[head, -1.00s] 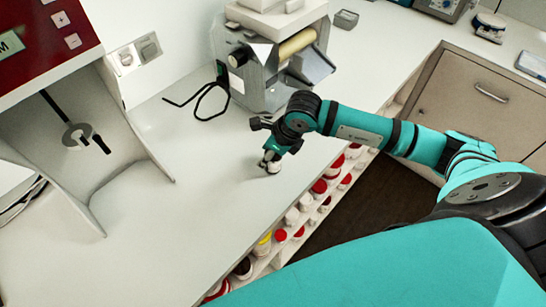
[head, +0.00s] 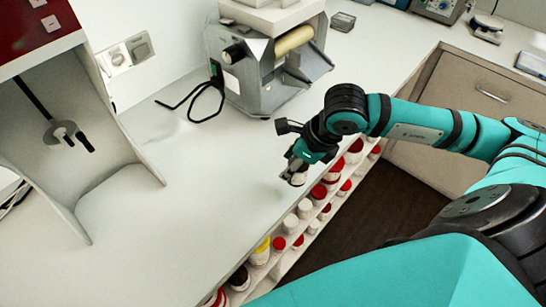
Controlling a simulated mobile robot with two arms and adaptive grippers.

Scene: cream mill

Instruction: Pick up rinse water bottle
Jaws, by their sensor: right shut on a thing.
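My right gripper (head: 295,170) is shut on a small whitish thing, which I take to be the rinse water bottle (head: 299,179). The fingers hide most of it, and no label can be read. The gripper points down near the front edge of the white counter (head: 190,225). It appears to hold the bottle above the counter top, though the gap is hard to judge. My left gripper is not in view.
A grey machine with a cream roller (head: 294,40) stands behind the gripper, its black cable looped on the counter. A red-topped grey device (head: 60,130) stands at left. Several red- and white-capped containers (head: 319,191) line a shelf below the counter edge. The middle counter is clear.

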